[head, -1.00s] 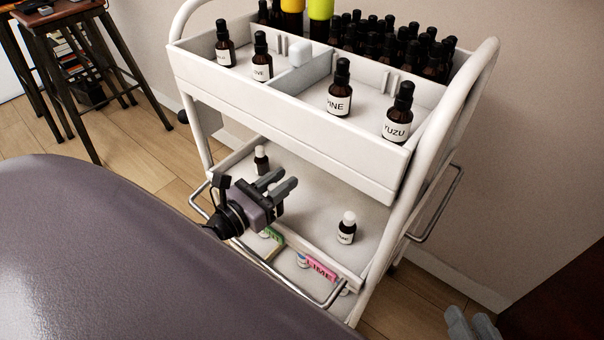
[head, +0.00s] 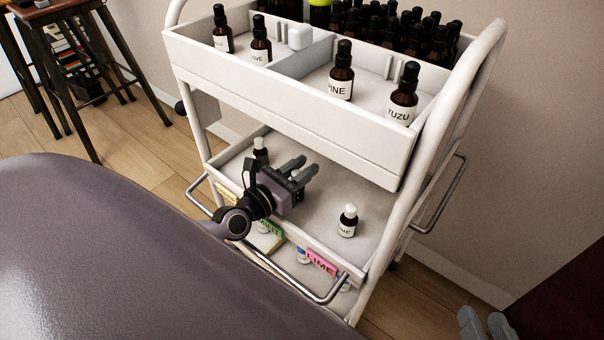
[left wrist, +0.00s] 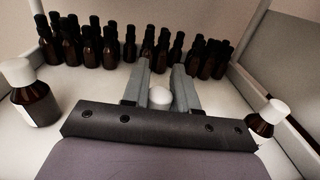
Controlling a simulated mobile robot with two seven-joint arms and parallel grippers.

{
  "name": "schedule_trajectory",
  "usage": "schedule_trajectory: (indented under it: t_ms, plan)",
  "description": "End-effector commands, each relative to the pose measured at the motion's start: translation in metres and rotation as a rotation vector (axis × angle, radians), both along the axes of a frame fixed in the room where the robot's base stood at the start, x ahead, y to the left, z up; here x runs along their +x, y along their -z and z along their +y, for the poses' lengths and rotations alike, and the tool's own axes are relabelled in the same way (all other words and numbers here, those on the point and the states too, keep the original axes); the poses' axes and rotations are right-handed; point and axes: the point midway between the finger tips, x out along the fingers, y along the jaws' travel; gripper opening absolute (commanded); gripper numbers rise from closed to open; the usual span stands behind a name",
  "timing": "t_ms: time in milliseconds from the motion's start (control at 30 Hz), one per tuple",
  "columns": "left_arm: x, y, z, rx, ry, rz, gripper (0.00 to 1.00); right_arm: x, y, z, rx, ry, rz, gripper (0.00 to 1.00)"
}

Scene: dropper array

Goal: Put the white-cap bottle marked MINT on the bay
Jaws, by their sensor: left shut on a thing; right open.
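My left gripper (head: 298,168) is over the middle shelf of the white cart. In the left wrist view its fingers (left wrist: 161,85) are shut on a bottle with a white cap (left wrist: 160,97). The held bottle's body and label are hidden, so I cannot read its name. A green tag reading MINT (head: 270,227) is on the shelf's front edge, below the gripper and partly covered by my arm. My right gripper (head: 485,325) is open and empty at the bottom right of the head view, away from the cart.
White-cap bottles stand left (left wrist: 35,95) and right (left wrist: 265,120) of the gripper; the right one (head: 348,220) is near the pink LIME tag (head: 321,262). A yellow tag (head: 227,192) is at left. Dark bottles (left wrist: 90,45) line the back. The upper tray (head: 290,110) overhangs.

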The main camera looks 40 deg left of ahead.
Motion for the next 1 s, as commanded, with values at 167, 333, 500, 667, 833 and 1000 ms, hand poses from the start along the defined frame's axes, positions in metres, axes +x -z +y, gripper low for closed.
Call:
schedule_trajectory:
  t_ms: [167,333,500,667,833,1000]
  plan:
    - [0.000,-0.002,0.000,0.000,0.000,-0.001,0.00,0.000,-0.001,-0.001,0.000,0.003,0.001,0.43]
    - [0.000,0.002,0.000,0.000,0.000,0.000,0.34,-0.001,0.001,-0.002,-0.009,0.007,-0.008,0.43]
    - [0.000,0.001,0.000,0.000,0.000,0.000,0.54,0.000,0.000,-0.002,-0.008,0.006,-0.008,0.43]
    - [0.000,0.001,0.000,0.000,0.000,0.000,0.54,0.000,0.000,-0.002,-0.007,0.006,-0.006,0.43]
    - [-0.004,0.000,0.001,0.001,0.001,0.003,0.54,-0.001,-0.001,-0.001,0.002,0.003,0.004,0.43]
    - [-0.027,0.000,0.004,0.002,0.002,0.005,0.54,0.000,0.000,0.000,0.005,0.002,0.014,0.43]
